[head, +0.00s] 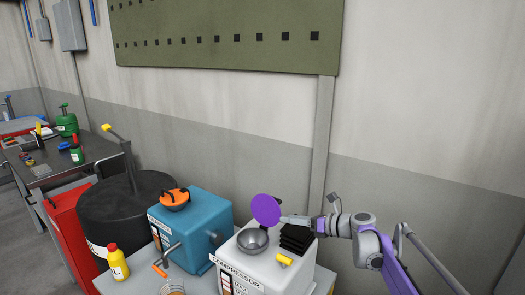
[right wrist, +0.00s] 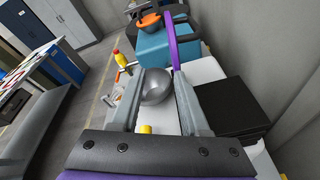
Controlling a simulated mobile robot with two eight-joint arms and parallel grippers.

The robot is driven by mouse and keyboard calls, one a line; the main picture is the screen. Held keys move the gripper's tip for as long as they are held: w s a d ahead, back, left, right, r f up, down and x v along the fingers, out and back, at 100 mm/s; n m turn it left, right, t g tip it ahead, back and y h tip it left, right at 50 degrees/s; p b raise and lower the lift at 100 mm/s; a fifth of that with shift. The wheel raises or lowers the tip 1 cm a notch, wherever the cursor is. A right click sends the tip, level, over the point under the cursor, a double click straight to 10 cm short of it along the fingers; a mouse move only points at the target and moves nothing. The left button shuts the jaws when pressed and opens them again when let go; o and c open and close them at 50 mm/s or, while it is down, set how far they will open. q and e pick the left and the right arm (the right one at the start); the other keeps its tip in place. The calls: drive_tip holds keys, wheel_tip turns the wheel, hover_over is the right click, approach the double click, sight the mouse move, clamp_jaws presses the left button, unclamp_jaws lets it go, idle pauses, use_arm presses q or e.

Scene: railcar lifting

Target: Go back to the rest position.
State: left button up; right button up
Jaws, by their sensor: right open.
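My right gripper (head: 284,219) reaches in from the right above the white compressor box (head: 262,268). In the right wrist view its two fingers (right wrist: 164,73) are spread apart. A thin round purple disc (head: 266,209) stands on edge at the fingertips; in the right wrist view it shows nearly edge-on (right wrist: 171,40), by the right finger. I cannot tell whether it touches the finger. A grey metal bowl (head: 252,240) sits on the compressor, below the gripper, and shows between the fingers in the right wrist view (right wrist: 155,88). My left gripper is not in view.
Black stacked pads (head: 297,238) and a yellow piece (head: 284,261) lie on the compressor. A blue box (head: 195,225) with orange earmuffs (head: 174,199), a yellow bottle (head: 118,262) and a black drum (head: 125,212) stand left. The wall is close behind; the area above the boxes looks clear.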

drive_tip(key=s+a+f+n+g+h, duration=0.1)
drive_tip(key=s+f+n+h, duration=0.15)
drive_tip(key=s+n, duration=0.65)
drive_tip(key=s+f+n+g+h, duration=0.2)
drive_tip(key=s+n+h, duration=0.25)
drive_tip(key=s, duration=0.85)
drive_tip(key=s+d+f+n+h, duration=0.2)
drive_tip(key=s+f+n, duration=0.3)
drive_tip(key=s+n, duration=0.3)
drive_tip(key=s+d+f+n+h, duration=0.3)
drive_tip(key=s+d+f+n, duration=0.2)
drive_tip(key=s, duration=0.9)
drive_tip(key=f+n, duration=0.1)
drive_tip(key=n, duration=0.2)
drive_tip(key=shift+s+d, duration=0.2)
